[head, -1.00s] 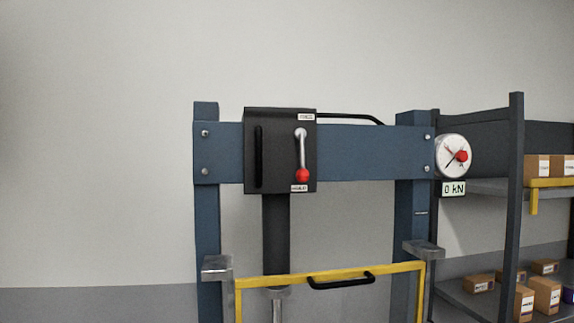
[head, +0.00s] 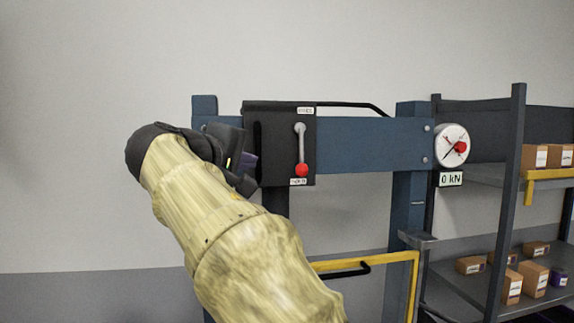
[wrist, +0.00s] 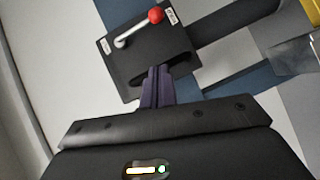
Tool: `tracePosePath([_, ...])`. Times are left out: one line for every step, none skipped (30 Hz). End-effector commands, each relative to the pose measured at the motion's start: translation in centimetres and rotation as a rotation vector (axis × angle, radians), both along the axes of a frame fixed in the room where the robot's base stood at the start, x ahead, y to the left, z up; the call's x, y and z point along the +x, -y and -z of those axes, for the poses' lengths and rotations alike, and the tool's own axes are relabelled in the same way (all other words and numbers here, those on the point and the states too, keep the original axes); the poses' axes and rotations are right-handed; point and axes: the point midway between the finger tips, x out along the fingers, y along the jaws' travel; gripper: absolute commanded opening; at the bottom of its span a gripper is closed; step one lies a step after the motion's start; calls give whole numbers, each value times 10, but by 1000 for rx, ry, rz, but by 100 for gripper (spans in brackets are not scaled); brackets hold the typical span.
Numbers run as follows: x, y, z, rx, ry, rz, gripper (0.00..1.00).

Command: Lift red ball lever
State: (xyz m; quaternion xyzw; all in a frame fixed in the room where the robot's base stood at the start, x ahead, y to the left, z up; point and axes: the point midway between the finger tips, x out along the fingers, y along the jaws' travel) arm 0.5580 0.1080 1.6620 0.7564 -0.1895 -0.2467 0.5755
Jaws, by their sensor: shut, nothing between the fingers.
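The red ball lever (head: 302,150) hangs down on the front of a black box, with its red ball at the lower end beside a small label. The wrist view also shows the lever (wrist: 139,28), with the ball at its upper right end. My gripper (head: 250,170) is in front of the left part of the box, left of the lever and apart from it. In the wrist view my purple fingers (wrist: 155,78) are together and empty, pointing at the box's edge near a dark slot or handle.
The black box (head: 281,130) is mounted on a blue press frame (head: 370,146). A round gauge (head: 452,146) reads 0 kN at the right. A yellow guard (head: 400,258) is below. Shelves with cartons (head: 534,278) stand at the right.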

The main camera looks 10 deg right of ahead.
Motion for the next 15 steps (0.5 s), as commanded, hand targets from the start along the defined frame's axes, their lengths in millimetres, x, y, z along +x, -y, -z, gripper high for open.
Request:
tracePosePath([0,1,1,1,-1,1,0])
tracePosePath([0,1,1,1,-1,1,0])
tracePosePath([1,1,1,1,-1,1,0])
tracePosePath([1,1,1,1,-2,1,0])
tracePosePath([1,1,1,1,-2,1,0])
tracePosePath([1,2,1,1,-2,1,0])
tracePosePath([2,2,1,1,-2,1,0])
tracePosePath([3,3,1,1,-2,1,0])
tracePosePath([4,4,1,0,-3,3,0])
tracePosePath([6,6,1,0,-3,4,0])
tracePosePath([8,8,1,0,-3,4,0])
tracePosePath([12,10,2,0,-4,4,0])
tracePosePath([15,12,2,-1,-5,4,0])
tracePosePath([18,14,3,-1,-5,5,0])
tracePosePath([23,18,3,-1,-5,5,0])
